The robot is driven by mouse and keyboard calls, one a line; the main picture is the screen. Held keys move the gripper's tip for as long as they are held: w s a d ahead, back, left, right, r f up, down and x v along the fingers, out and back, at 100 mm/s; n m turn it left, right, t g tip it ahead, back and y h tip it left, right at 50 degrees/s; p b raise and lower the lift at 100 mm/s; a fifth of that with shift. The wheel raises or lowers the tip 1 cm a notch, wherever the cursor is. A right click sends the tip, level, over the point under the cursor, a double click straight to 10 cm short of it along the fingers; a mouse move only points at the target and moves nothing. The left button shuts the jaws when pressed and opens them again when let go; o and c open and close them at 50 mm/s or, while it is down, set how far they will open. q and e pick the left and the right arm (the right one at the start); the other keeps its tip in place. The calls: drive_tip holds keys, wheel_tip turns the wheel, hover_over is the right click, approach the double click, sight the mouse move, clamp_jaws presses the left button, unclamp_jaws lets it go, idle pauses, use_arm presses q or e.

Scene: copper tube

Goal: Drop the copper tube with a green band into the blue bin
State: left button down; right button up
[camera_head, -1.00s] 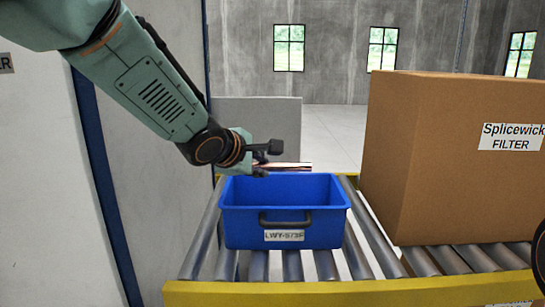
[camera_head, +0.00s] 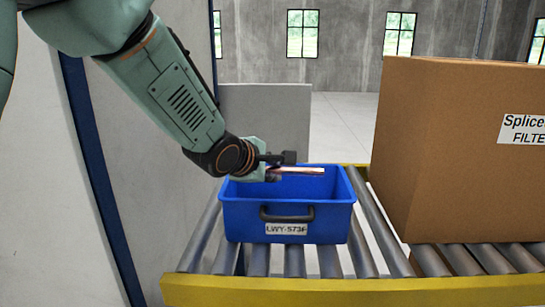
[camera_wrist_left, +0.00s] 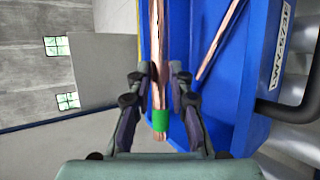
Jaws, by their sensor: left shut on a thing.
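My left gripper (camera_head: 272,165) is shut on a copper tube (camera_head: 305,170). In the left wrist view, this tube (camera_wrist_left: 155,30) runs between the fingers and has a green band (camera_wrist_left: 161,122) near its lower end. The blue bin (camera_head: 288,218) stands on the roller conveyor, its open top facing up and a handle and a label LWY-573F on its front. In the head view, the gripper and tube are over the back left of the bin's opening. In the left wrist view, the bin (camera_wrist_left: 258,80) lies beyond the tube. My right gripper is out of view.
Another copper tube (camera_wrist_left: 222,40) shows inside the bin in the left wrist view, without a visible band. A large cardboard box (camera_head: 450,150) stands right of the bin on the rollers. A yellow rail (camera_head: 350,291) edges the conveyor's front.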

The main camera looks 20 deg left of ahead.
use_arm(q)
drive_tip(key=shift+w+a+f, duration=0.2)
drive_tip(key=shift+a+f, duration=0.15)
drive_tip(key=shift+f, duration=0.4)
drive_tip(key=c, duration=1.4)
unclamp_jaws()
drive_tip(key=shift+s+d+r, duration=0.1)
drive_tip(key=shift+s+d, duration=0.05)
drive_tip(key=shift+d, duration=0.15)
drive_tip(key=shift+o, duration=1.3)
drive_tip(key=shift+w+a, duration=0.15)
drive_tip(key=shift+w, duration=0.05)
drive_tip(key=v, duration=0.7)
drive_tip(key=shift+s+a, duration=0.2)
drive_tip(key=shift+s, duration=0.05)
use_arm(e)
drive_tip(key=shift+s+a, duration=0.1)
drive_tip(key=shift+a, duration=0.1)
use_arm(q)
drive_tip(key=shift+w, duration=0.1)
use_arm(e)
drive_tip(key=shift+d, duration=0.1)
